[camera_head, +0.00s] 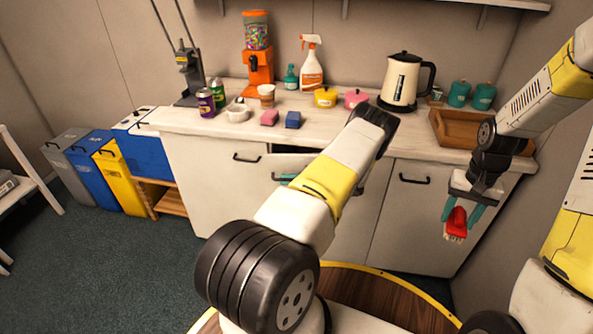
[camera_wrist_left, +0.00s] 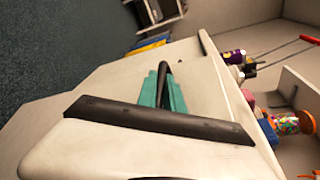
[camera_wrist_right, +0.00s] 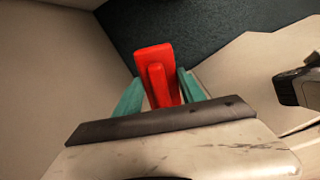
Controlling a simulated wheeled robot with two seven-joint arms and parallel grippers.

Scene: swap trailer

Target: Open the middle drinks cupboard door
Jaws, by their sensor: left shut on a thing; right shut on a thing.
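The middle cupboard door (camera_head: 347,232) is pale and partly hidden behind my left arm. A dark gap shows under the counter along its top, so it appears slightly ajar. My left gripper (camera_wrist_left: 163,88) is shut on the door's black handle (camera_wrist_left: 163,72), with its teal fingers on either side. In the head view its fingertips (camera_head: 287,178) show beside my arm. My right gripper (camera_head: 462,212) is shut on a red brush (camera_head: 456,222) with pale bristles, held in the air before the right door. The red part also shows in the right wrist view (camera_wrist_right: 155,62).
The counter (camera_head: 210,122) above carries cans, sponges, a spray bottle (camera_head: 312,66), a kettle (camera_head: 399,82) and a wooden tray (camera_head: 455,130). The left door (camera_head: 215,185) and right door (camera_head: 420,220) look shut. Coloured bins (camera_head: 118,172) stand at the left. Open carpet lies front left.

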